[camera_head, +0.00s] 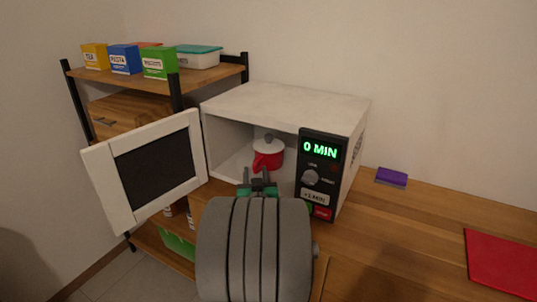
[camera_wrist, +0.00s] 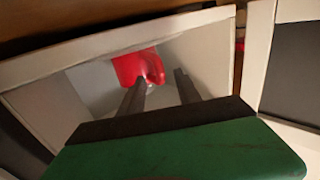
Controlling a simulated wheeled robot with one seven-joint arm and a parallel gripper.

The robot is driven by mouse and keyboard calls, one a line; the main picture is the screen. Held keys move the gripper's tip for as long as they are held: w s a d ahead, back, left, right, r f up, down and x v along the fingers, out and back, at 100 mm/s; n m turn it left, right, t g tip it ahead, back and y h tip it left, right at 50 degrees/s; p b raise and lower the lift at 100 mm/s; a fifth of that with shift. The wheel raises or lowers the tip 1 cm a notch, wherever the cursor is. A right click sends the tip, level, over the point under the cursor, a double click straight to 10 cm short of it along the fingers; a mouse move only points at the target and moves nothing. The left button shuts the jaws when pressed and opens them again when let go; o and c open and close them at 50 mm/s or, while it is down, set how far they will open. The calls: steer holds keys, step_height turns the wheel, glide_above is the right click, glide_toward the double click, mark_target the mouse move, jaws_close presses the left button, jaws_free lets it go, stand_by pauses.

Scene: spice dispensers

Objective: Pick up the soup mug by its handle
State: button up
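The red soup mug (camera_head: 268,151) stands inside the open white microwave (camera_head: 285,99), with a grey lid-like top on it. Its handle (camera_head: 260,161) faces the front, toward my gripper. In the wrist view the mug (camera_wrist: 130,67) is at the upper middle, and its handle (camera_wrist: 155,68) lies just beyond the fingertips, between their lines. My gripper (camera_head: 257,175) is at the microwave's opening, in front of the mug. In the wrist view my gripper (camera_wrist: 161,76) has its two dark fingers apart with nothing between them. My arm hides the lower front of the microwave.
The microwave door (camera_head: 150,170) stands open to the left. A control panel (camera_head: 318,172) reading 0 MIN is right of the opening. A shelf (camera_head: 150,81) with boxes stands behind left. A purple sponge-like block (camera_head: 391,177) and a red mat (camera_head: 502,262) lie on the wooden counter.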

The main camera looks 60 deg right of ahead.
mark_target(265, 159)
steer(key=x, duration=0.2)
steer(key=shift+w+d, duration=0.25)
steer(key=shift+c, duration=0.3)
jaws_close()
stand_by(0.7)
steer(key=shift+r, duration=0.2)
